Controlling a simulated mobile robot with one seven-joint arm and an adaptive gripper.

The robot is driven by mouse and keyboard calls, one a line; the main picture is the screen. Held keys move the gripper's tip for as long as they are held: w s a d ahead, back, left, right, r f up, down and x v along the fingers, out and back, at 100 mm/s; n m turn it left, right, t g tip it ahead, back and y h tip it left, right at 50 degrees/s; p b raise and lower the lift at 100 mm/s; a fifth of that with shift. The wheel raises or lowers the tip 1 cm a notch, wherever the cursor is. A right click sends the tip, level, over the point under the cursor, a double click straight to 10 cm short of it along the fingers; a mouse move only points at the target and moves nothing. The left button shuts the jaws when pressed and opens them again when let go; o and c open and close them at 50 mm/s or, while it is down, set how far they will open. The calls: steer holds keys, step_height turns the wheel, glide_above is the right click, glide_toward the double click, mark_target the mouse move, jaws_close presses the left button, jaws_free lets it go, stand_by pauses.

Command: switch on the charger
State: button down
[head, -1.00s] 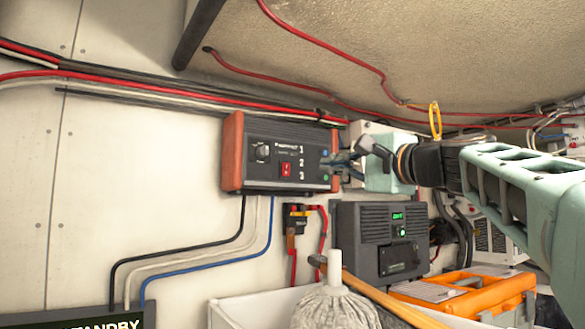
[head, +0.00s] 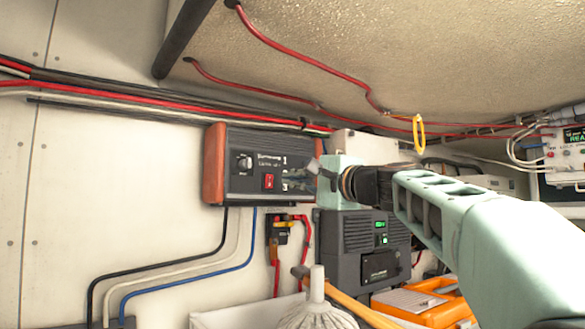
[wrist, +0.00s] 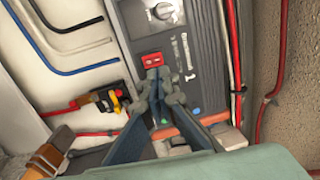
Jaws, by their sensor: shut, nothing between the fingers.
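The charger (head: 244,174) is a dark grey box with orange-red end caps, mounted on the white wall. It has a round knob (head: 244,161) and a red rocker switch (head: 269,181) on its front. In the wrist view the red switch (wrist: 154,61) lies just beyond my fingertips, with the knob (wrist: 164,11) above it. My gripper (head: 290,181) is shut and empty, at the right part of the charger's face, and covers some of that face. In the wrist view my gripper (wrist: 160,80) points at the switch; I cannot tell whether it touches.
Below are a black fuse holder (head: 281,230) with red cables, a dark unit with a green display (head: 376,240), a mop (head: 318,305) and an orange case (head: 437,306). Cables run along the wall above the charger. The wall left of it is mostly clear.

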mark_target(270, 176)
steer(key=p+x, duration=0.3)
steer(key=x, duration=0.2)
steer(key=shift+w+r, duration=0.1)
steer(key=shift+r, duration=0.05)
steer(key=shift+w+a, duration=0.4)
steer(key=shift+w, duration=0.15)
steer(key=shift+w+a+r+p, duration=0.25)
steer(key=shift+r+p, duration=0.1)
steer(key=shift+p, duration=0.25)
steer(key=shift+f, duration=0.25)
steer(key=shift+b, duration=0.3)
